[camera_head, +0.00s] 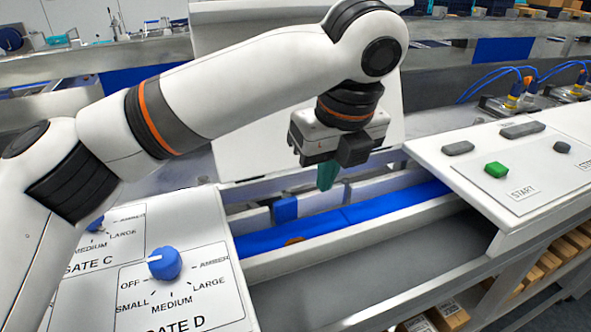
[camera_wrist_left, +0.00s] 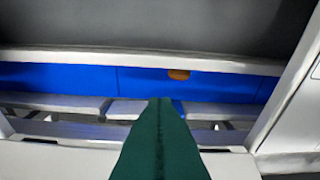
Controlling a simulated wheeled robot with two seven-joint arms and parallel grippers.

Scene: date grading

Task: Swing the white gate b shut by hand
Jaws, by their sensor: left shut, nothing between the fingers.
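Several white gate plates line the far side of the blue channel; one (camera_head: 318,202) shows just below my left gripper. In the left wrist view a white plate (camera_wrist_left: 222,109) is right of my fingers and another (camera_wrist_left: 124,108) is partly behind them. No label shows which plate is gate b. My left gripper (camera_head: 327,178), with green fingers, is shut and empty, pointing down over the channel's far side; its fingers also show in the left wrist view (camera_wrist_left: 160,112). Whether they touch a plate cannot be told. My right gripper is out of view.
A brown date (camera_head: 294,240) lies on the blue channel floor (camera_head: 345,217). A panel with blue knobs (camera_head: 165,264) stands at left, marked gates C and D. A panel with a green START button (camera_head: 496,169) is at right. A grey trough lies in front.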

